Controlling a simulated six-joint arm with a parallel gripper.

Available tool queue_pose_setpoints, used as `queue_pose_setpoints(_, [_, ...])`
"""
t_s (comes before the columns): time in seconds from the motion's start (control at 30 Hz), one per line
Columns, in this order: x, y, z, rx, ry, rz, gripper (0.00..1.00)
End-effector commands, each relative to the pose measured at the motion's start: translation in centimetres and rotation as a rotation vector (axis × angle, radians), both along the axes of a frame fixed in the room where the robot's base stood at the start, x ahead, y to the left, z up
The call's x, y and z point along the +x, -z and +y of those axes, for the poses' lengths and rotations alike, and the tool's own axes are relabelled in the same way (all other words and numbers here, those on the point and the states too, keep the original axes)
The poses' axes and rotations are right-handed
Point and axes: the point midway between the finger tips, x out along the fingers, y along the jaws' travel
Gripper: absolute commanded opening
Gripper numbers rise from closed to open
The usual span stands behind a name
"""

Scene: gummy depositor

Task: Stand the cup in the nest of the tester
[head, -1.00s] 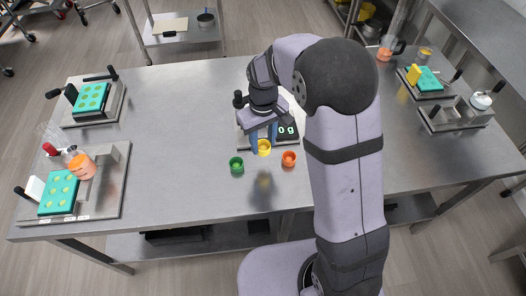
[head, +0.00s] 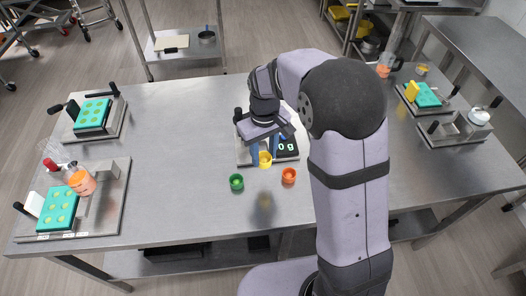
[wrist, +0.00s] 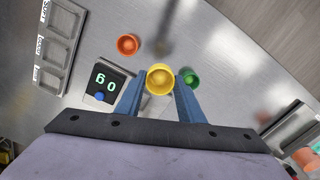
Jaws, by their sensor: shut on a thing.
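A yellow cup (head: 265,160) is held between the two blue fingers of my gripper (head: 264,150). In the wrist view the yellow cup (wrist: 160,79) shows its open mouth, between the fingertips (wrist: 161,86). A flat metal station with a dark "0 g" display (head: 287,147) lies just behind and under my gripper in the head view; I cannot tell whether it is the tester. The display also shows in the wrist view (wrist: 104,84). My gripper and arm hide much of the station, and I cannot make out a nest.
A green cup (head: 237,182) and an orange cup (head: 289,175) stand on the table on either side, nearer than the yellow one. Green-mould stations stand at the left (head: 92,112), front left (head: 57,208) and far right (head: 427,95). A metal tray (head: 440,131) lies at right. The left-middle table is clear.

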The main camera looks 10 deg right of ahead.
Motion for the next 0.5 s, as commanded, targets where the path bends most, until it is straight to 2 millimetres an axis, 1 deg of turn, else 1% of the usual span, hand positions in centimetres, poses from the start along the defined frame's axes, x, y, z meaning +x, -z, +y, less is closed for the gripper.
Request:
queue_pose_setpoints(0.03, [-0.4,-0.1,-0.2,0.000,0.004,0.006,0.00])
queue_pose_setpoints(0.17, [-1.4,1.1,-0.8,0.000,0.015,0.008,0.00])
queue_pose_setpoints(0.27, [-0.9,1.9,-1.1,0.001,0.025,0.007,0.00])
queue_pose_setpoints(0.37, [0.5,2.6,-1.3,0.001,0.033,0.006,0.00])
queue_pose_setpoints(0.47, [2.6,3.2,-1.3,0.002,0.041,0.003,0.00])
queue_pose_setpoints(0.5, [3.6,3.4,-1.2,0.002,0.042,0.003,0.00])
